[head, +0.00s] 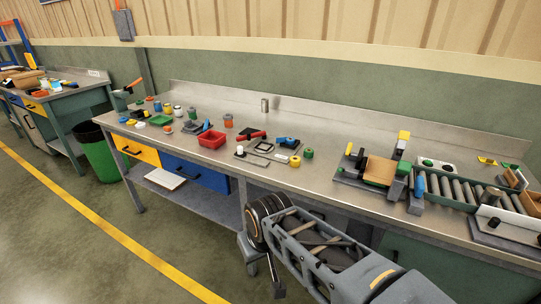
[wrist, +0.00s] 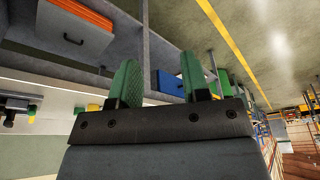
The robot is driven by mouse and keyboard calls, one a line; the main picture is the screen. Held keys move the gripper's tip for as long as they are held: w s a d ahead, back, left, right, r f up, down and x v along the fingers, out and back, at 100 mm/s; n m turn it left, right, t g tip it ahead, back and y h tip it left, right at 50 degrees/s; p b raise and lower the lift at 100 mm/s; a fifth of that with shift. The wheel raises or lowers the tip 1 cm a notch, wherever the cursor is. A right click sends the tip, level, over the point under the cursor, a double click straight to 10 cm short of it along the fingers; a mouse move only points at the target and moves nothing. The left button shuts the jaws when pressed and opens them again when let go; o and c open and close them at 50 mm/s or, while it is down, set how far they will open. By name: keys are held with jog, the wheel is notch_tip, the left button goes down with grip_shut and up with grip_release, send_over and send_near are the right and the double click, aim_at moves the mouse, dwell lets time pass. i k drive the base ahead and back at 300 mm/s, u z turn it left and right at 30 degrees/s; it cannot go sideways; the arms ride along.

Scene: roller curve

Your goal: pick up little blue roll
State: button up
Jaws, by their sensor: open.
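A small blue cylinder (head: 420,186) stands upright at the left end of the roller track on the workbench (head: 330,200) in the head view. It looks like the blue roll, though it is small in the picture. A second blue thing (head: 287,141), tool-like, lies near the bench's middle. My gripper shows in the wrist view, with two green fingers (wrist: 160,82) spread apart and nothing between them. The gripper is away from the blue cylinder. In the head view my arm is low in front of the bench, and I cannot make out its fingers there.
The roller track (head: 465,193) fills the bench's right end, beside a fixture with a tan block (head: 379,171). A red tray (head: 212,139) and several small jars and tools stand to the left. A green bin (head: 97,153) stands on the floor. Bare benchtop lies between the groups.

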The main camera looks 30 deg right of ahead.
aim_at(290, 141)
jog(key=z, duration=0.3)
jog(key=i, duration=0.95)
jog(key=z, duration=0.55)
